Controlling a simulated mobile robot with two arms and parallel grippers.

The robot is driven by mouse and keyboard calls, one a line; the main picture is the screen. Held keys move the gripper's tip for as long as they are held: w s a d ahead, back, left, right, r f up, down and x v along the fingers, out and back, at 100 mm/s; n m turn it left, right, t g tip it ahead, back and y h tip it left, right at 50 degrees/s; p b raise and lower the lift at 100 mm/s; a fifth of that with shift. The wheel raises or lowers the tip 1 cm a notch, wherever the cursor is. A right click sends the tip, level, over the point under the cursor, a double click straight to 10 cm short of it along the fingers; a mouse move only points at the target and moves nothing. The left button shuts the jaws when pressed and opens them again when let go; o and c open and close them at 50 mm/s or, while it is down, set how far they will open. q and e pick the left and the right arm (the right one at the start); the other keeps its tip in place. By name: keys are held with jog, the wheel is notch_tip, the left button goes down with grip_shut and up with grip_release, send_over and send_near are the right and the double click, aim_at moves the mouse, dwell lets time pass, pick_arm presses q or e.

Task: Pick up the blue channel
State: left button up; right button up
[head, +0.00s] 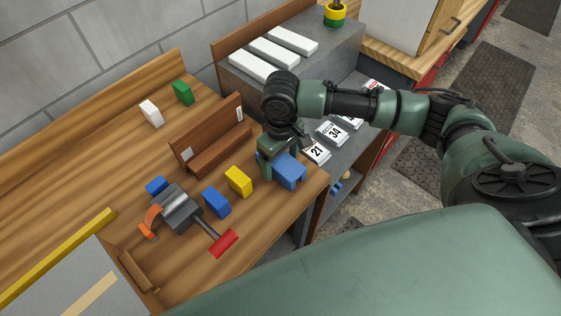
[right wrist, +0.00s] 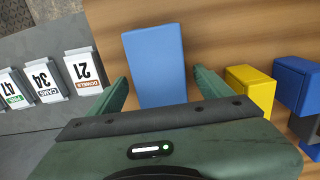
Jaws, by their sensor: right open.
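The blue channel (head: 289,171) lies near the right end of the wooden table in the head view. It fills the upper middle of the right wrist view (right wrist: 155,62) as a blue rectangular face. My right gripper (head: 272,160) is above the channel in the head view. In the right wrist view its two fingers (right wrist: 160,92) are apart, one on each side of the channel's near part. I cannot tell whether they touch it. The channel's underside is mostly hidden. My left gripper is not in view.
A yellow block (head: 239,180) and a blue block (head: 216,201) lie left of the channel. A wooden stand (head: 211,140) is behind. Numbered cards (head: 317,151) lie on the grey surface at right.

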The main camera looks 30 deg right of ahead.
jog(key=c, duration=1.3)
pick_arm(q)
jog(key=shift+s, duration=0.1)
pick_arm(e)
jog(key=shift+c, duration=0.5)
jog(key=shift+r, duration=0.1)
